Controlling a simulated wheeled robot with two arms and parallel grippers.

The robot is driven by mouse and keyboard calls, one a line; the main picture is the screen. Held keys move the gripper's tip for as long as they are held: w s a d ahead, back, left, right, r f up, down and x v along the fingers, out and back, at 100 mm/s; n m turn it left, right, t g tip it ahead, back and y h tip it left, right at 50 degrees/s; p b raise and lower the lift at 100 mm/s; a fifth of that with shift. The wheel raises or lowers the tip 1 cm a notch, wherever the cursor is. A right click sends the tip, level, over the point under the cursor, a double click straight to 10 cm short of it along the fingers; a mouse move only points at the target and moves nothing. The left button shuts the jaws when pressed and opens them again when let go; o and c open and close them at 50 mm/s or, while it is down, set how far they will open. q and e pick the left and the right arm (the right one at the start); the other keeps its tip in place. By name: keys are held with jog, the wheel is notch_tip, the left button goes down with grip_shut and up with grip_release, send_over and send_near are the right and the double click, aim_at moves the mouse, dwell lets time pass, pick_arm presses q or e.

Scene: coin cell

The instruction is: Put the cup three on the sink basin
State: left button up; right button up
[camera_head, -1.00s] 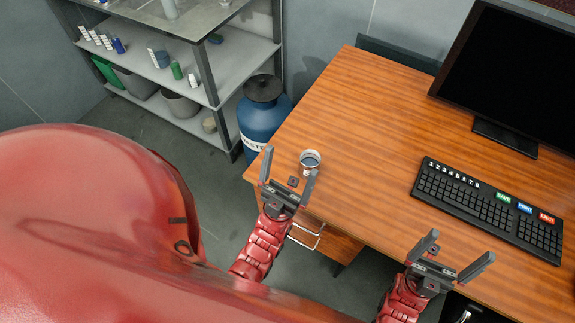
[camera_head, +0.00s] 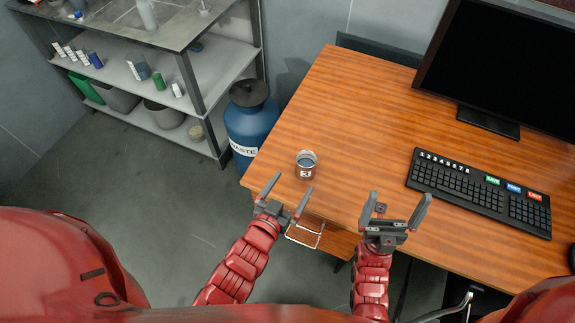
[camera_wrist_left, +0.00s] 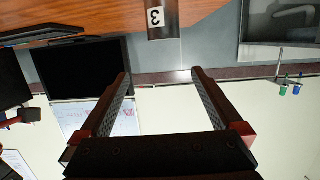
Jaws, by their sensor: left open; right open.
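A small metal cup (camera_head: 306,165) with a white label stands upright near the left front edge of the wooden desk. In the left wrist view the cup (camera_wrist_left: 163,22) appears upside down, with a "3" on its label. My left gripper (camera_head: 286,191) is open and empty, just in front of the cup at the desk edge, apart from it. My right gripper (camera_head: 396,209) is open and empty at the desk's front edge, to the right of the cup. I do not make out a sink basin in these views.
The desk (camera_head: 350,110) carries a keyboard (camera_head: 480,192) and a monitor (camera_head: 500,65). A blue waste drum (camera_head: 252,122) stands left of the desk. A metal shelf (camera_head: 215,75) with several small containers is at the back left.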

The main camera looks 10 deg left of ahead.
pick_arm(q)
jog(key=shift+g+y, duration=0.4)
jog(key=w+f+b, duration=0.3)
jog(key=b, duration=0.1)
jog(key=shift+d+f+b, duration=0.15)
jog(key=shift+b, duration=0.15)
jog(key=p, duration=0.1)
send_near(309, 155)
jog(key=x, duration=0.3)
jog(key=shift+w+d, duration=0.15)
jog(key=shift+w, duration=0.2)
jog(key=shift+p+x, duration=0.3)
jog(key=shift+x, duration=0.5)
jog(key=shift+w+d, duration=0.15)
jog(key=shift+w, duration=0.25)
jog(key=p+x, duration=0.1)
jog(key=x, duration=0.2)
jog(key=shift+w, duration=0.15)
jog(key=shift+w+d+f, duration=0.2)
jog(key=shift+w+f, duration=0.1)
jog(key=shift+w, duration=0.1)
